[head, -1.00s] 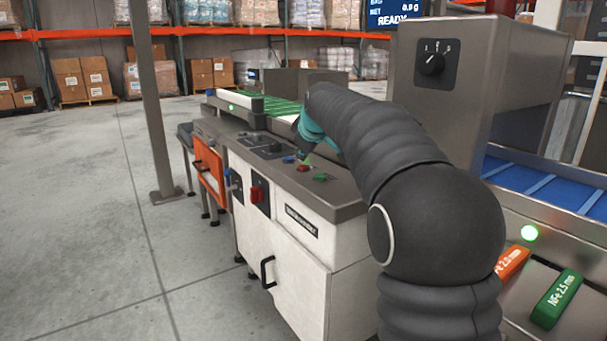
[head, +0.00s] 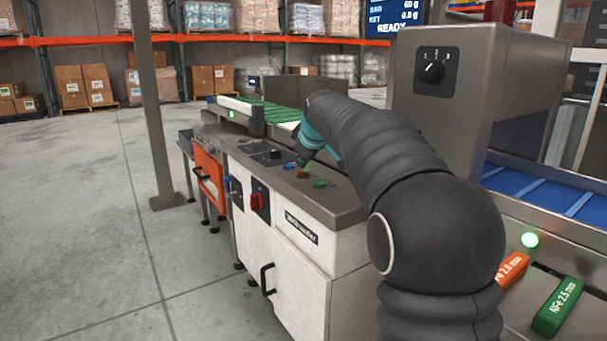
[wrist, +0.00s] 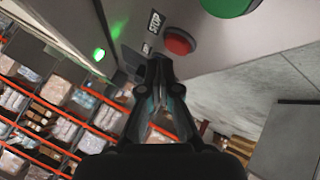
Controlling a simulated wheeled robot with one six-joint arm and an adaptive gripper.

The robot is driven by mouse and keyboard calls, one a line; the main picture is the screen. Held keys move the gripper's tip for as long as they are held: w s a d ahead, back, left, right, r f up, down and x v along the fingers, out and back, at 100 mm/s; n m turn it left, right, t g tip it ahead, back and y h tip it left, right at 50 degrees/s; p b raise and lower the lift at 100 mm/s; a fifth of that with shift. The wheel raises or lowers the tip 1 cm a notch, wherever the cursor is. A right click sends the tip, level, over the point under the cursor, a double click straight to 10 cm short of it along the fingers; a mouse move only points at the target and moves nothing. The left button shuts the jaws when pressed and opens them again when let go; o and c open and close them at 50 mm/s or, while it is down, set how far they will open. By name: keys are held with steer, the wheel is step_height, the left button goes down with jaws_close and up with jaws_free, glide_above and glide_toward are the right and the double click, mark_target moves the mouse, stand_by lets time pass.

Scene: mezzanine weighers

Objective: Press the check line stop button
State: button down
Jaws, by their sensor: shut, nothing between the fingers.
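The red button (head: 303,174) sits on the grey top of the white check line cabinet, between a blue button (head: 289,165) and a green button (head: 320,184). In the wrist view the red button (wrist: 180,41) stands out beside a label reading STOP (wrist: 155,22); part of the green button (wrist: 228,4) shows at the top edge. My gripper (wrist: 158,62) is shut and empty, its tips just below and left of the red button in that view. They look apart from it; the exact gap is unclear. In the head view my arm partly hides the gripper's surroundings.
A red rotary switch (head: 256,202) and a black door handle (head: 266,279) are on the cabinet front. A green conveyor belt (head: 270,112) lies behind the buttons. A large grey housing with a selector knob (head: 433,71) stands right of my arm. Floor at left is clear.

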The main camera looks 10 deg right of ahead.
mark_target(303, 174)
stand_by(0.4)
steer(key=shift+f, duration=0.4)
steer(key=shift+f+b, duration=0.5)
stand_by(0.9)
steer(key=shift+r, duration=0.1)
steer(key=shift+r+p, duration=0.75)
steer(key=shift+r, duration=0.15)
step_height(303, 174, up, 5)
steer(key=p, duration=0.4)
stand_by(0.5)
